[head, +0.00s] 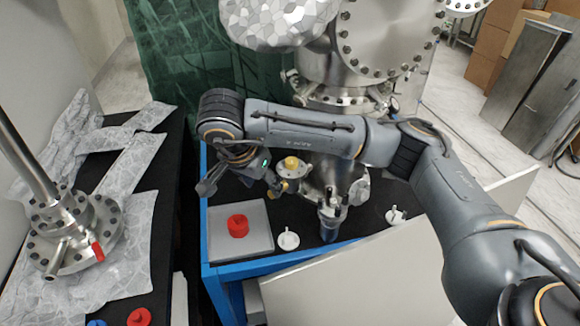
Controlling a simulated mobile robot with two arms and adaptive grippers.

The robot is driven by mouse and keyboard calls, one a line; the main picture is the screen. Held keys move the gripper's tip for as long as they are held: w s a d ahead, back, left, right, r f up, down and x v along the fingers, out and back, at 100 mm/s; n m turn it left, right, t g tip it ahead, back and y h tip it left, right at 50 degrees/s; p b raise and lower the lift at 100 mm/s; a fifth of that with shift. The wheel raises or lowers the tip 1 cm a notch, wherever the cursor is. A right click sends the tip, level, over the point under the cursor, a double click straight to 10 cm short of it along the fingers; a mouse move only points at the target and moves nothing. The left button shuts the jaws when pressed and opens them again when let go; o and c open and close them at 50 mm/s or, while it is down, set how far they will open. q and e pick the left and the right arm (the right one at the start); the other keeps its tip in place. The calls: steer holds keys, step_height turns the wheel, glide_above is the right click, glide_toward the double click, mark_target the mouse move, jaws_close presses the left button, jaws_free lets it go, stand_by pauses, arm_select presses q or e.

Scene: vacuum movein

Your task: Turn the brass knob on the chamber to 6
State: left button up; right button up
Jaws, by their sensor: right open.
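The brass knob (291,164) shows as a yellow, rounded piece low on the front of the steel chamber (325,68), just below my right forearm. I cannot make out its number marks or its setting. My right gripper (238,187) is open, with its fingers spread, to the left of the knob and above the blue-edged bench. Its right finger looks close to the brass fitting under the knob, but I cannot tell whether they touch. Nothing shows between the fingers. My left gripper is not in view.
A grey tray (258,246) with a red cap (238,226) lies on the blue-framed bench (290,262). White knobbed discs (288,240) stand nearby. A foil-strewn black table (150,235) with a flanged steel part (75,235) is at left. Cabinets (530,85) stand at right.

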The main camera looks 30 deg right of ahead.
steer(key=p, duration=0.3)
glide_toward(291, 161)
steer(key=x, duration=0.5)
steer(key=shift+s+a+f, duration=0.1)
steer(key=shift+s+a, duration=0.05)
steer(key=shift+s, duration=0.05)
steer(key=shift+w+d+f, duration=0.25)
steer(key=shift+d+f, duration=0.05)
steer(key=shift+f, duration=0.15)
steer(key=shift+w+d+f, duration=0.2)
steer(key=shift+d+f, duration=0.1)
steer(key=shift+f, duration=0.15)
steer(key=shift+w+d+f, duration=0.2)
steer(key=shift+f, duration=0.45)
jaws_close()
